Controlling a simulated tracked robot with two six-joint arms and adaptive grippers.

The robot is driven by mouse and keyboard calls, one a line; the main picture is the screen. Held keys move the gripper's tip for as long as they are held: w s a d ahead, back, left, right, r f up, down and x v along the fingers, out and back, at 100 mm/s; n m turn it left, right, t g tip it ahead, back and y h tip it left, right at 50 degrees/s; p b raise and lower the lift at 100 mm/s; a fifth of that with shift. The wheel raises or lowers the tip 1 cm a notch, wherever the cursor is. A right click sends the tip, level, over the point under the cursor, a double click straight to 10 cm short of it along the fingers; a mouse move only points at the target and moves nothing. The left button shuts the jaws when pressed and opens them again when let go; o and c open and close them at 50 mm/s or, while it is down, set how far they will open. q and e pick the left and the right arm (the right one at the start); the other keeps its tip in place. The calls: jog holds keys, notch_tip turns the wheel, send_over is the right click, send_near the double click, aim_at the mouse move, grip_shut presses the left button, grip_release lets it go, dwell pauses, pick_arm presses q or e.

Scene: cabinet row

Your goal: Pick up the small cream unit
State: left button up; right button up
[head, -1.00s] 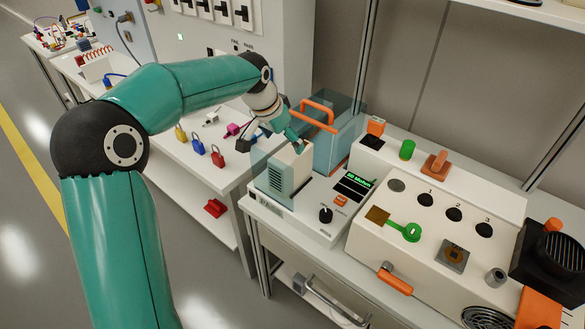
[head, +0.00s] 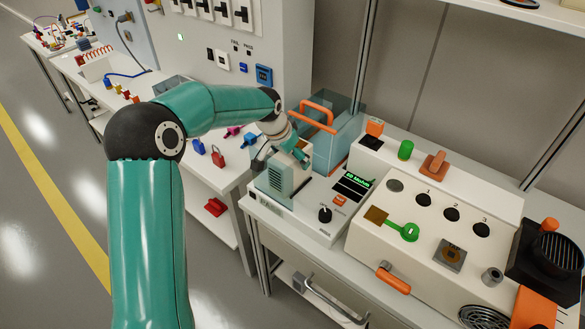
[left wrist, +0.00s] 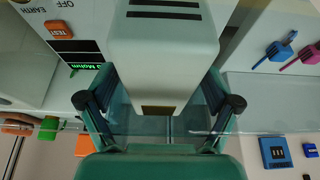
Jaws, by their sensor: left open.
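The small cream unit (head: 280,181) stands upright at the left end of the white tester on the bench, its slotted side seen through a clear tinted panel. In the left wrist view the unit (left wrist: 162,60) fills the top middle, with dark slots and a brass patch on its end. My left gripper (head: 286,151) is over the unit's top in the head view. In the left wrist view my left gripper (left wrist: 163,103) is open, with one finger on each side of the unit. Contact cannot be told. My right gripper is not in view.
The tester's lit display (head: 352,185) and knob (head: 325,214) are right of the unit. A clear tinted box with an orange handle (head: 317,112) stands behind. A cream panel with round holes (head: 426,225) is further right. Padlocks (head: 217,156) lie on the left bench.

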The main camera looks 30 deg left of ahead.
pick_arm(q)
jog(key=shift+f, duration=0.25)
dwell(0.3)
jog(key=c, duration=1.6)
jog(key=shift+r, duration=0.1)
grip_shut()
jog(key=shift+r, duration=0.1)
